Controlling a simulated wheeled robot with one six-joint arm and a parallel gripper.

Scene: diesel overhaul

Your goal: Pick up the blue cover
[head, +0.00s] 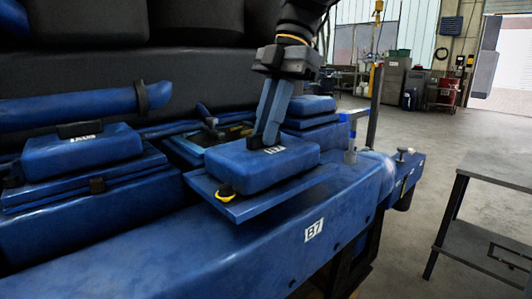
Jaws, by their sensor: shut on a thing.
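The blue cover (235,168) is a raised block on a wider flat plate with a dark handle and a label on top. A yellow ring or knob (226,191) shows at its near left corner. My gripper (264,140) reaches down from above and is shut on the cover's top handle, which the fingers mostly hide. The cover looks slightly tilted and lifted over the blue engine (270,250), with its plate overhanging the front. An opening with a yellowish edge shows just behind it.
Another blue cover (80,150) sits at left and one (310,106) behind my gripper. A blue clamp-like fitting (352,130) and upright post stand to the right. A dark table (500,180) is at far right. Open floor (420,135) lies between engine and table.

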